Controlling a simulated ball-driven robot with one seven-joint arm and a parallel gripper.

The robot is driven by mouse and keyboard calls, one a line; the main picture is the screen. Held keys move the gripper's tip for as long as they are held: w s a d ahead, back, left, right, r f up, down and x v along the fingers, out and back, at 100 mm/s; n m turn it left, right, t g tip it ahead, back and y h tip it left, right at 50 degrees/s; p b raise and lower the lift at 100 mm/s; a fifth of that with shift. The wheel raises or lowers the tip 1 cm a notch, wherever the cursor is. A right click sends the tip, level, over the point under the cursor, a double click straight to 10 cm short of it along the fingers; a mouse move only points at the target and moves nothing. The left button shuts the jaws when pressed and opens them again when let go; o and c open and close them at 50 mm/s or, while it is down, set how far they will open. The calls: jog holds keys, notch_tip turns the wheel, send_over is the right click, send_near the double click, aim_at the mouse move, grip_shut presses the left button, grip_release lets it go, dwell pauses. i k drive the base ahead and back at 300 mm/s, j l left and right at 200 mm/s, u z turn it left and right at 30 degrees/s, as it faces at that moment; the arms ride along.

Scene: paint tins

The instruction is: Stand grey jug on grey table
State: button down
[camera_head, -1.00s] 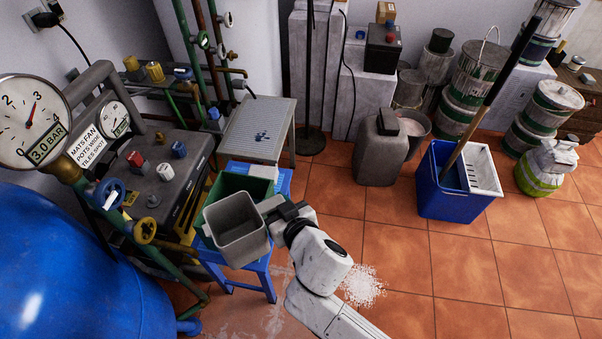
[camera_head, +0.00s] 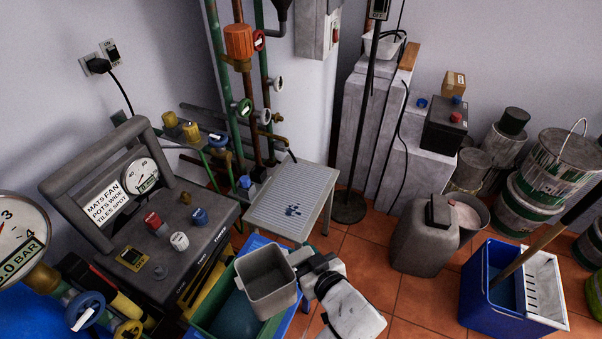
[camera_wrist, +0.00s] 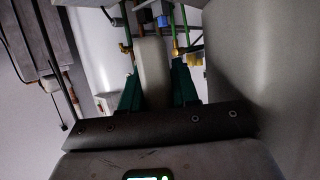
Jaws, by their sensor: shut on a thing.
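The grey jug (camera_head: 270,283) is an open, square-mouthed vessel held in the air, low in the middle of the head view. My gripper (camera_head: 303,260) is shut on its right side. In the wrist view a pale grey upright part, apparently the jug's handle (camera_wrist: 152,70), stands between the green fingers of my gripper (camera_wrist: 156,92). The grey table (camera_head: 315,185) is a small table with a perforated top, behind the jug and apart from it. Small dark blue spots or pieces show on its top. The jug's underside is hidden.
A green bin (camera_head: 212,322) stands on a blue stool below the jug. A grey control box (camera_head: 150,235) with knobs is left of the table, pipes and a stand pole (camera_head: 362,130) behind it. A grey canister (camera_head: 422,240) and blue mop bucket (camera_head: 485,290) are at right.

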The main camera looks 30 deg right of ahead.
aim_at(317, 179)
jog(key=i+l, duration=0.4)
jog(key=l, duration=0.15)
jog(key=i+l, duration=0.4)
jog(key=l, duration=0.2)
jog(key=i+l, duration=0.45)
jog(key=l, duration=0.1)
